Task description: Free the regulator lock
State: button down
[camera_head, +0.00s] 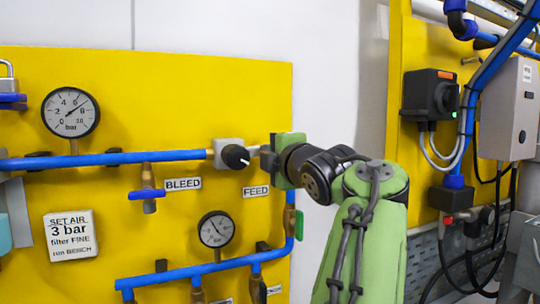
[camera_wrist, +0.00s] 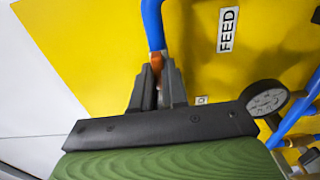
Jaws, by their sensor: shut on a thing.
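The likely regulator is a pale box (camera_head: 229,152) with a black knob (camera_head: 236,157) on the blue pipe, in the head view. My gripper (camera_head: 262,158) is just right of the knob, its dark fingers pointing at the yellow panel. In the wrist view my gripper (camera_wrist: 160,92) has its two fingers close together, shut on a small part that they mostly hide. An orange fitting (camera_wrist: 165,72) with a blue pipe (camera_wrist: 153,25) shows behind the fingertips. I cannot tell whether the held part is the regulator lock; no lock shows clearly.
The FEED label (camera_head: 256,191) and a small gauge (camera_head: 216,229) are below; the gauge also shows in the wrist view (camera_wrist: 267,101). A blue-handled BLEED valve (camera_head: 148,193) is at left. A black switch box (camera_head: 430,95) is at right. White wall (camera_head: 330,60) separates the panels.

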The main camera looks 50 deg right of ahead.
jog(key=shift+f, duration=0.1)
jog(key=c, duration=1.2)
grip_release()
jog(key=shift+o, duration=0.2)
jog(key=v, duration=1.5)
jog(key=shift+s+a, duration=0.2)
jog(key=shift+s, duration=0.1)
